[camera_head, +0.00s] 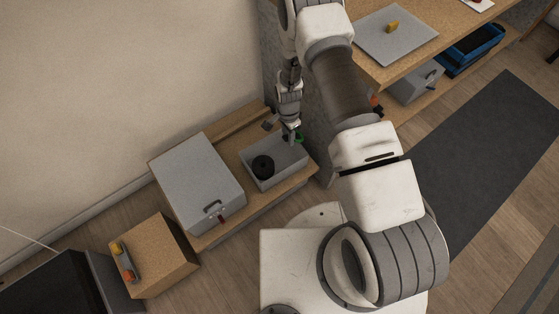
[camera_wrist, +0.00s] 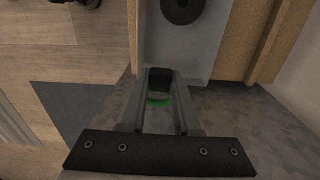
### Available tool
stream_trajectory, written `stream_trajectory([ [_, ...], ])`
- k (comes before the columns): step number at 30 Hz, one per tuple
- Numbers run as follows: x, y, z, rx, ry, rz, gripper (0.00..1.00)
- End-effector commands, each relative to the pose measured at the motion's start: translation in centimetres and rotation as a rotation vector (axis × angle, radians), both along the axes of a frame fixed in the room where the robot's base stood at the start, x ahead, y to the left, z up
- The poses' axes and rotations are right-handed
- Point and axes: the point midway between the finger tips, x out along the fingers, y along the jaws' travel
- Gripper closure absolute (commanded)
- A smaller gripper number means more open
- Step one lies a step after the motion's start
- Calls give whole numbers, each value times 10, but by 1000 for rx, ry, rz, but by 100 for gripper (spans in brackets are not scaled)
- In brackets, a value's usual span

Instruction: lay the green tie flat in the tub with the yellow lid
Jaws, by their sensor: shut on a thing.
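I cannot pick out a tub with a yellow lid in either view.
A grey panel with a yellow piece (camera_head: 392,26) lies on the bench at upper right. A grey wall edge is close beside my arm.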

Motion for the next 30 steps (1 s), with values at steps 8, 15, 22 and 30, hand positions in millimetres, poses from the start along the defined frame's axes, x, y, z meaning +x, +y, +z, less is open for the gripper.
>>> stream_trajectory([
  [8, -4, 0, -61, 0, 5, 16, 100],
  [15, -3, 0, -117, 0, 3, 16, 100],
  [22, -2, 0, -134, 0, 1, 14, 100],
  [30, -3, 0, -173, 0, 3, 14, 100],
])
